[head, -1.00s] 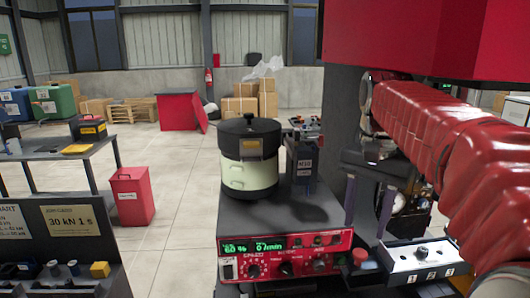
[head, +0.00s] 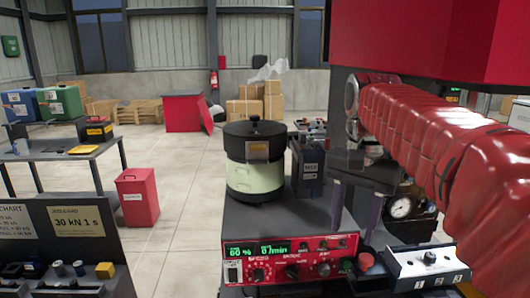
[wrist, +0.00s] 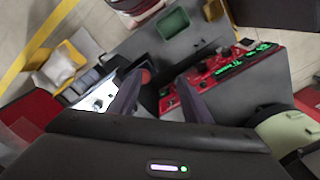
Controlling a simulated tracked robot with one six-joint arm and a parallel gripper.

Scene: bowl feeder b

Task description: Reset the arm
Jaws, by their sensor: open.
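My red-sleeved arm reaches in from the right in the head view, ending in a dark gripper with two purple-grey fingers pointing down. My gripper (head: 355,211) is open and empty, to the right of the bowl feeder (head: 254,172), a cream and black drum with a dark lid. In the wrist view, my gripper (wrist: 156,98) shows its fingers spread, with dark bench surface between them. The feeder's cream side (wrist: 287,132) shows at right there, apart from the fingers.
A red control panel (head: 290,259) with green readouts fronts the bench. To its right are a red button (head: 366,261) and a white switch box (head: 427,263). A dark block (head: 307,170) stands beside the feeder. A red bin (head: 137,197) stands on open floor at left.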

